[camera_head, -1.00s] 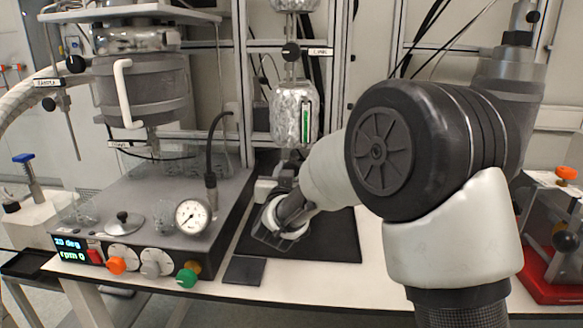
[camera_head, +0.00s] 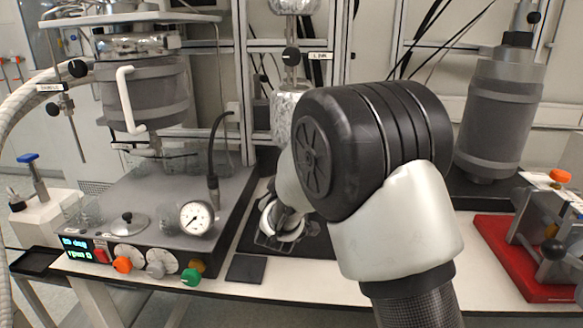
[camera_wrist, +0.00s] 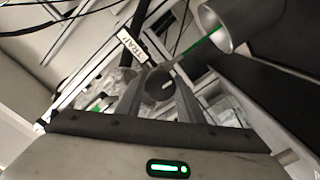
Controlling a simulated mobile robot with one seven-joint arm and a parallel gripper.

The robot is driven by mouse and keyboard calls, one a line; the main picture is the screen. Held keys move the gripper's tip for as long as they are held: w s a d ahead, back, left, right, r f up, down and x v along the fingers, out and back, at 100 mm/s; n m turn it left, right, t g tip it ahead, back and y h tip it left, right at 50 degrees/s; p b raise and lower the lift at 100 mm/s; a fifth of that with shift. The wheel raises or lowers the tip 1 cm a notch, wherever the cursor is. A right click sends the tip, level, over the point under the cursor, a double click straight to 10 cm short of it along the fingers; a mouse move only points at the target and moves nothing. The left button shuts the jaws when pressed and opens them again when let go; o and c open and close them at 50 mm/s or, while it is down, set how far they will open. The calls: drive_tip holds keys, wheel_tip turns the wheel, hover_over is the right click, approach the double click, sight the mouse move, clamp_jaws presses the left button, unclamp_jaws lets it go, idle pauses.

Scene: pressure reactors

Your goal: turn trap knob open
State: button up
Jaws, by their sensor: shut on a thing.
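In the wrist view, the trap knob (camera_wrist: 158,86) is a dark round knob just below a white label reading TRAP (camera_wrist: 132,46). My gripper (camera_wrist: 160,80) is shut on it, one finger on either side. A light bar on the knob's face shows slightly tilted. In the head view, my arm's large black joint covers the area, so the trap knob and the gripper's fingertips cannot be made out there.
A stirrer base (camera_head: 130,215) with a gauge (camera_head: 196,217) and coloured knobs stands at the left, under a steel reactor (camera_head: 155,95). A foil-wrapped column (camera_head: 283,115) rises behind. A grey cylinder (camera_head: 497,115) and a red-based device (camera_head: 520,262) stand at the right.

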drive_tip(key=shift+n, duration=0.3)
idle(0.4)
drive_tip(key=o, duration=1.1)
drive_tip(key=shift+c, duration=0.2)
drive_tip(key=s+p, duration=0.1)
drive_tip(key=s, duration=1.6)
drive_tip(key=shift+s+a, duration=0.2)
drive_tip(key=shift+a, duration=0.1)
